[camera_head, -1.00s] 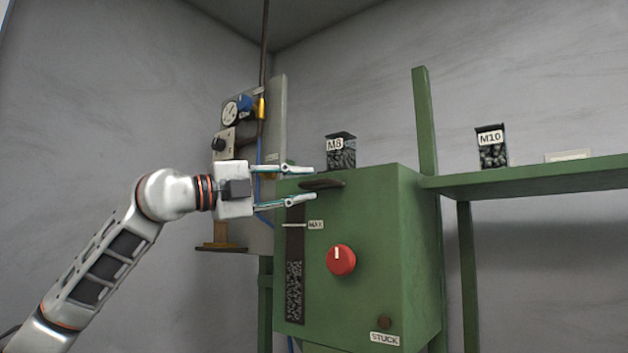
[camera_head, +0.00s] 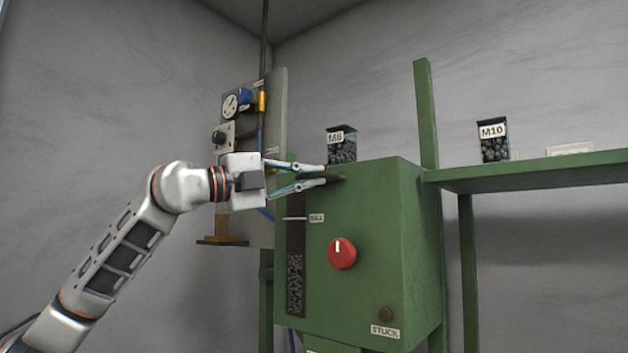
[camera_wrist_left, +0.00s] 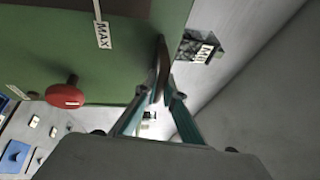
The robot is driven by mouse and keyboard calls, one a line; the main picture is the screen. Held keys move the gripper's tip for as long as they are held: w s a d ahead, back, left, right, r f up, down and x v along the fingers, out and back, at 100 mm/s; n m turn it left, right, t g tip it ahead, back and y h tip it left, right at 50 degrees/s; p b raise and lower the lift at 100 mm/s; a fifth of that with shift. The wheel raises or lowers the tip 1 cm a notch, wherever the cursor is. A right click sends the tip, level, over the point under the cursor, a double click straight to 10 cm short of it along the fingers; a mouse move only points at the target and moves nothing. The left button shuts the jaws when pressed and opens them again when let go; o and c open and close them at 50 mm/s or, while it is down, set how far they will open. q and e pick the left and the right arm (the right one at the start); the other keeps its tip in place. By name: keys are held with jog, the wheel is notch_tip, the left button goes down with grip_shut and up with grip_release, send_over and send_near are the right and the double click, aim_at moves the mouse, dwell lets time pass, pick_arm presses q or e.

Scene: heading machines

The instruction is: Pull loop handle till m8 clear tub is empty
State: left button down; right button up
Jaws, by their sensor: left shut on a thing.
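The loop handle (camera_head: 334,178) is a dark curved bar on the upper front of the green machine. My left gripper (camera_head: 322,175) is shut on it; the left wrist view shows the handle (camera_wrist_left: 162,68) between the fingertips (camera_wrist_left: 160,98). The clear tub labelled M8 (camera_head: 342,150) stands upright on top of the machine, just behind the handle, with dark pieces in it. The tub also shows in the left wrist view (camera_wrist_left: 197,50). My right gripper is in neither view.
The green machine (camera_head: 400,240) has a red knob (camera_head: 342,253), a slot window with a MAX mark (camera_head: 296,285) and a STUCK label (camera_head: 385,332). A tub labelled M10 (camera_head: 494,142) stands on the green shelf (camera_head: 540,178) at right. A gauge panel (camera_head: 237,105) hangs behind my gripper.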

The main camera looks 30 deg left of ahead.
pick_arm(q)
jog(key=s+b, duration=0.1)
jog(key=s, duration=0.4)
jog(key=shift+a+f, duration=0.1)
jog(key=shift+a, duration=0.05)
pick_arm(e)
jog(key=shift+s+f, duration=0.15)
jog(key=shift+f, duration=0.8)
pick_arm(q)
jog(key=c, duration=2.1)
grip_release()
jog(key=shift+s, duration=0.15)
jog(key=shift+c, duration=0.2)
jog(key=shift+a, duration=0.1)
